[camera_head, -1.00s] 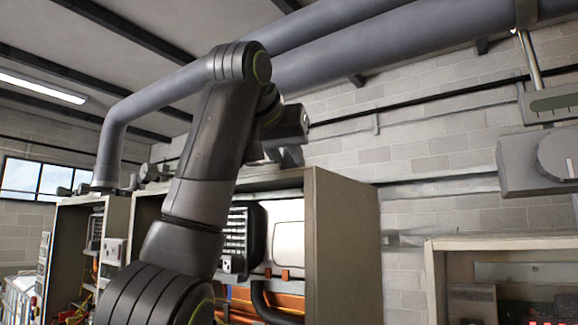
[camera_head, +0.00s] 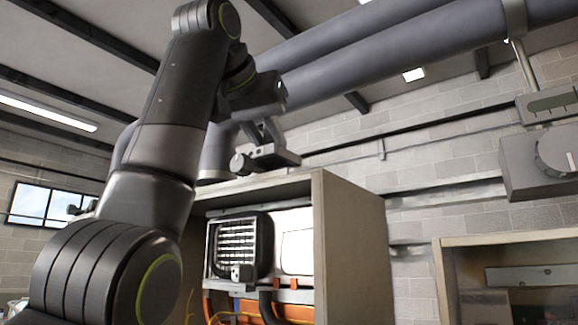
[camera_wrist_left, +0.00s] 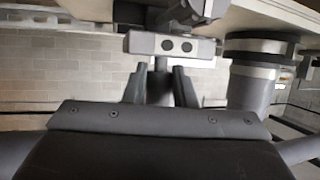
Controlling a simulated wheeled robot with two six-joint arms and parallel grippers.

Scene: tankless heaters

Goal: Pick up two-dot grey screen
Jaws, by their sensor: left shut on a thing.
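The two-dot grey screen (camera_wrist_left: 172,45) is a small light grey block with two dark round dots, at the upper middle of the left wrist view. My left gripper (camera_wrist_left: 160,78) is shut on its narrow stem, one finger on each side. In the head view my left gripper (camera_head: 265,132) points down above the open cabinet's top. My right gripper is in neither view.
An open cabinet (camera_head: 350,235) with a black grille unit (camera_head: 240,247) and a white panel stands below my left gripper. Thick grey pipes (camera_head: 400,50) run overhead close behind the arm. A grey dial box (camera_head: 535,160) is on the right wall.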

